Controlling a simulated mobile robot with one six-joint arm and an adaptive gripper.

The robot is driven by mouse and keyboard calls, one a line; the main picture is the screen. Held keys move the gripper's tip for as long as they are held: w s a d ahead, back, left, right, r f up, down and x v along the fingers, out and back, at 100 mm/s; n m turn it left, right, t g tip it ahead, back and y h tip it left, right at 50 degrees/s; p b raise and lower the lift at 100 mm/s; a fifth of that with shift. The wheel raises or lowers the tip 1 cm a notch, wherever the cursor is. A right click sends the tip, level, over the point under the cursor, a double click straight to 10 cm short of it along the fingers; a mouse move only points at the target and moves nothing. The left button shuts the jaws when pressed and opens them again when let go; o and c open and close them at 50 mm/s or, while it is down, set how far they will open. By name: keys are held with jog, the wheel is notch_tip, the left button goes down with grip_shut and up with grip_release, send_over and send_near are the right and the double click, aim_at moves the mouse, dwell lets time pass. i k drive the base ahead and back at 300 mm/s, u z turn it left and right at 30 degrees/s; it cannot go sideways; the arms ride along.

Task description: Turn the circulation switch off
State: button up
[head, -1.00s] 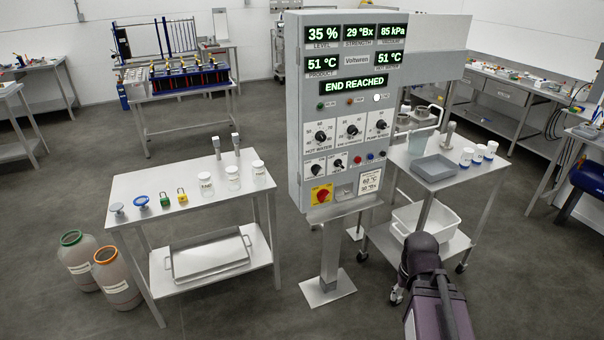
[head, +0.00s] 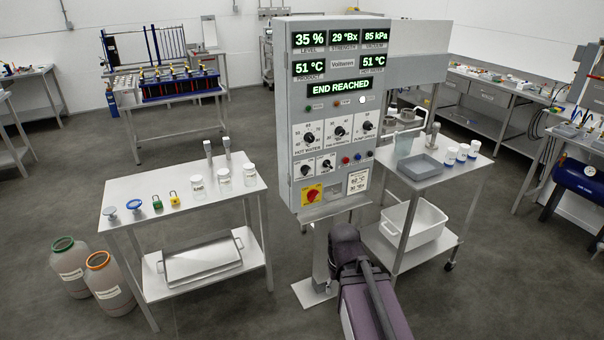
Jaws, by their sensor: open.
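The grey control panel (head: 289,150) stands upright on a post in the middle of the head view. Two small black rotary switches sit low on its left side, a left one (head: 307,170) and a right one (head: 327,164). Their labels are too small to read, so I cannot tell which is the circulation switch. A red knob on a yellow plate (head: 312,194) is below them. The display (head: 340,88) reads "END REACHED". My arm shows at the bottom, in front of the panel's post and below its face. My gripper is not visible.
A steel table (head: 180,212) with jars and padlocks stands left of the panel. A wheeled cart (head: 455,185) with a grey tray (head: 418,166) and a white tub (head: 412,226) stands close on the right. Two capped containers (head: 70,270) stand on the floor at left.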

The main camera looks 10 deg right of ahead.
aim_at(305, 169)
jog(key=z, duration=0.05)
jog(key=i, duration=1)
jog(key=u, duration=0.05)
